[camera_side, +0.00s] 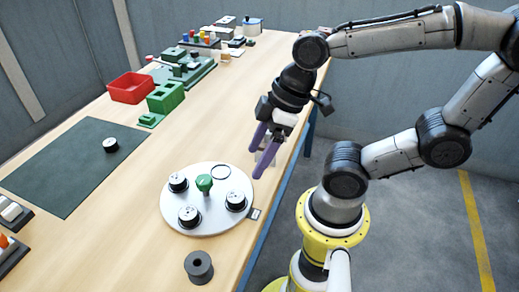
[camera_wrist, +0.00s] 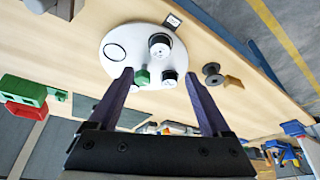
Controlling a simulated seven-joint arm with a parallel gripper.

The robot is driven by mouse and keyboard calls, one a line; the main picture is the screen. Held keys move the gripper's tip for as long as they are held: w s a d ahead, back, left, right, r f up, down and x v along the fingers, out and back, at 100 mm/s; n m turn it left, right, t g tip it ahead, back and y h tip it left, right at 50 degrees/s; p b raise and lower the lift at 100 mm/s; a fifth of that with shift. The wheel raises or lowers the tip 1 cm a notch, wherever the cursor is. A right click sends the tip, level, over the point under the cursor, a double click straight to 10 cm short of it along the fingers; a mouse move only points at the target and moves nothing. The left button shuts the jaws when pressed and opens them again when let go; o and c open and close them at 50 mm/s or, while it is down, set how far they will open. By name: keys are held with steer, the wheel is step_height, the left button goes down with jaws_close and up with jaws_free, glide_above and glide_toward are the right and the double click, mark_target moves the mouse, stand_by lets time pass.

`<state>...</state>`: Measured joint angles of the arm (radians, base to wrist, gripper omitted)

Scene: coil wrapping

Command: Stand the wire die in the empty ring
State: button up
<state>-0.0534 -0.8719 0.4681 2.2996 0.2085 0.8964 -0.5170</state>
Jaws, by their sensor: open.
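The wire die (camera_side: 110,145), a small black cylinder with a white top, stands on the dark green mat at the left in the side view. The empty ring (camera_side: 221,172) is a thin black outline on the white round plate; it also shows in the wrist view (camera_wrist: 115,52). Several similar black-and-white dies (camera_side: 189,216) stand on the plate around a green knob (camera_side: 204,183). My gripper (camera_side: 254,162) is open and empty, with purple fingers, above the table's right edge beside the plate. I cannot make out the mat's die in the wrist view.
A dark spool (camera_side: 199,266) stands in front of the plate. The green mat (camera_side: 60,165) is otherwise bare. A red bin (camera_side: 131,88) and green blocks (camera_side: 165,97) are behind it. Small items sit at the left edge. The table between mat and plate is clear.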

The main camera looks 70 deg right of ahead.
steer(key=d+r+m+t+h, duration=0.1)
steer(key=d+r+m+h, duration=0.1)
steer(key=d+r+m, duration=0.2)
steer(key=shift+s+d+m+t, duration=0.3)
steer(key=shift+s+m, duration=0.05)
steer(key=shift+m, duration=0.35)
